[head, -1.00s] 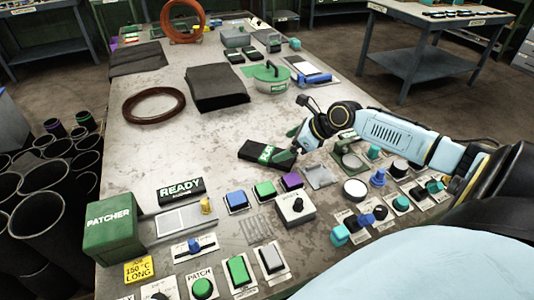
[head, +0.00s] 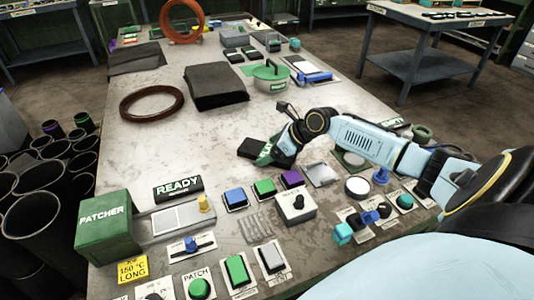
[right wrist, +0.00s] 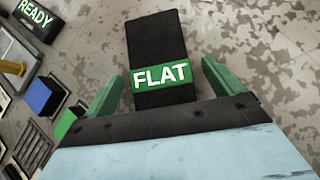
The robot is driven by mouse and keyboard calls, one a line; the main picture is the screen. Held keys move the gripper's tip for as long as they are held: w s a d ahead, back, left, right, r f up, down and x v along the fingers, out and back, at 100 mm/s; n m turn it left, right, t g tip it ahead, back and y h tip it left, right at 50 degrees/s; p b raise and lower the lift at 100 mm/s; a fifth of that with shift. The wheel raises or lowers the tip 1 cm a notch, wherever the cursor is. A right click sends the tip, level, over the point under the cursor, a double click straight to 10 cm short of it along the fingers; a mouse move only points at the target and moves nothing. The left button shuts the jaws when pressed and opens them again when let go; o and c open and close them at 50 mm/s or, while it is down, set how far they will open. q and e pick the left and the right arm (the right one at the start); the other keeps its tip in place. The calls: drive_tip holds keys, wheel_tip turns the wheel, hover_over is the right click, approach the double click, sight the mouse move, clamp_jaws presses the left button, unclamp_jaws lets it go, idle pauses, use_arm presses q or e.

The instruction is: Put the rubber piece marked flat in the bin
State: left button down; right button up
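The rubber piece marked FLAT is a black block with a green label; it lies on the grey worktable (head: 180,135), right of its middle in the head view (head: 251,147). In the right wrist view the FLAT piece (right wrist: 157,45) lies between the fingers, label towards the wrist. My right gripper (head: 271,151) is at the piece's near end. Its green fingers are open, one on each side, with gaps showing between them and the piece (right wrist: 163,72). My left gripper is out of view. I cannot make out which container is the bin.
A green PATCHER box (head: 106,226) and a READY sign (head: 178,188) stand front left. Buttons and a dial box (head: 295,207) crowd the near side. A black sheet stack (head: 215,85), a dark ring (head: 151,103) and a green-lidded pot (head: 270,77) lie farther back. Dark tubes (head: 35,220) stand left.

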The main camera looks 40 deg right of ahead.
drive_tip(key=c, duration=1.3)
